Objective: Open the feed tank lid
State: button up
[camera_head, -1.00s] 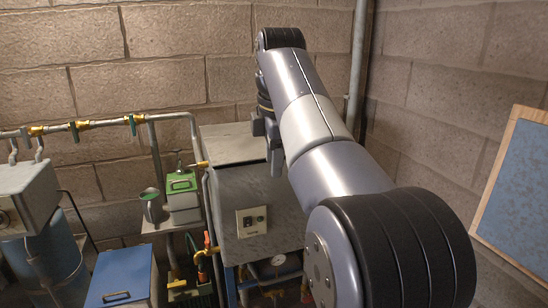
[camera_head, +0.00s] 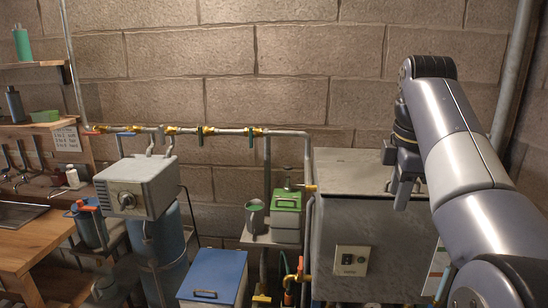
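No label marks the feed tank, so I cannot tell for sure which container it is. A large grey metal box (camera_head: 335,215) with a flat top stands right of centre, with a switch panel on its front. A small box with a green lid (camera_head: 287,200) and handle stands to its left on a small shelf. A blue-lidded box (camera_head: 216,268) with a front handle stands lower left. All these lids look shut. My gripper (camera_head: 403,192) points down at the right, in front of the large box in the picture, holding nothing that I can see. Its finger gap is unclear.
A pipe with several valves (camera_head: 203,131) runs along the brick wall. A grey control unit (camera_head: 141,187) sits on a blue cylinder (camera_head: 165,245). A grey mug (camera_head: 255,216) stands beside the green-lidded box. A wooden counter (camera_head: 35,243) with a sink is at far left.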

aim_at(340, 177)
jog(key=i+l+u, duration=0.1)
jog(key=i+l, duration=0.25)
jog(key=l, duration=0.15)
jog(key=k+j+z, duration=0.15)
jog(key=k+j, duration=0.35)
jog(key=i+l+u, duration=0.1)
jog(key=i+l, duration=0.4)
jog(key=i+l+u, duration=0.1)
jog(key=i+l, duration=0.35)
jog(key=l, duration=0.15)
jog(key=k+u, duration=0.15)
